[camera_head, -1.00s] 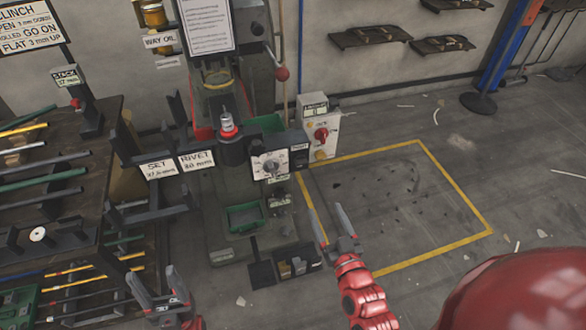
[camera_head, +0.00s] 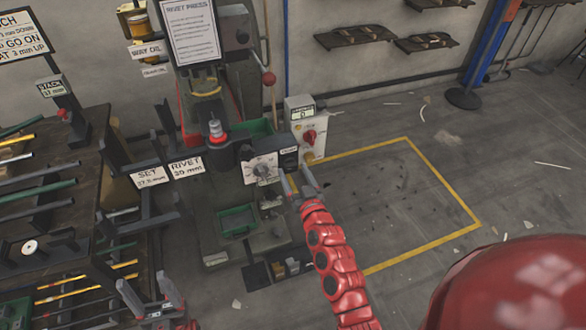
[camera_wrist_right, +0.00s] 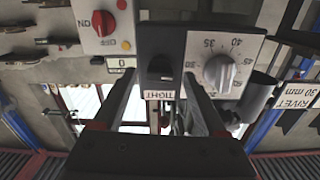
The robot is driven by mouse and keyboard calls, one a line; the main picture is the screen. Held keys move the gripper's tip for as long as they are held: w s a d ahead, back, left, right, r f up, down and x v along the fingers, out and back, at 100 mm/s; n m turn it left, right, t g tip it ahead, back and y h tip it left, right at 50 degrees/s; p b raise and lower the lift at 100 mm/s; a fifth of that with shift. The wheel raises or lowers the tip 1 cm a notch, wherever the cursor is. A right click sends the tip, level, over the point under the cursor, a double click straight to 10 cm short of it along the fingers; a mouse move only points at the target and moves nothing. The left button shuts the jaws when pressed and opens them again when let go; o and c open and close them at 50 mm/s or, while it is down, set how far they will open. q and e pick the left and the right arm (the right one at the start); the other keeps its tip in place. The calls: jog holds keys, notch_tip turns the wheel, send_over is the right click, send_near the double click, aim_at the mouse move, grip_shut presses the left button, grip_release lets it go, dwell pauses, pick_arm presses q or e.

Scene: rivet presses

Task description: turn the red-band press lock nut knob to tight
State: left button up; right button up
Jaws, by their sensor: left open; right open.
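The press (camera_head: 228,95) with a red band (camera_head: 216,138) around its column head stands left of centre in the head view. Its lock nut knob is a small black knob (camera_wrist_right: 161,66) on a black panel, beside the white dial plate; a label by it reads TIGHT (camera_wrist_right: 160,95), upside down in the wrist view. In the head view the knob's black panel (camera_head: 289,159) is partly behind my fingers. My right gripper (camera_head: 296,178) is open in front of the panel, its fingers either side of the knob's line, apparently not touching it. My left gripper (camera_head: 146,290) is open and empty, low at left.
A white numbered dial (camera_head: 262,169) sits close left of the knob. A control box with a red switch (camera_head: 309,137) stands close right. SET and RIVET signs (camera_head: 186,168) and a rack of rods (camera_head: 50,210) are left.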

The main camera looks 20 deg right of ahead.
jog(key=shift+w+r, duration=0.1)
jog(key=shift+w, duration=0.6)
grip_shut()
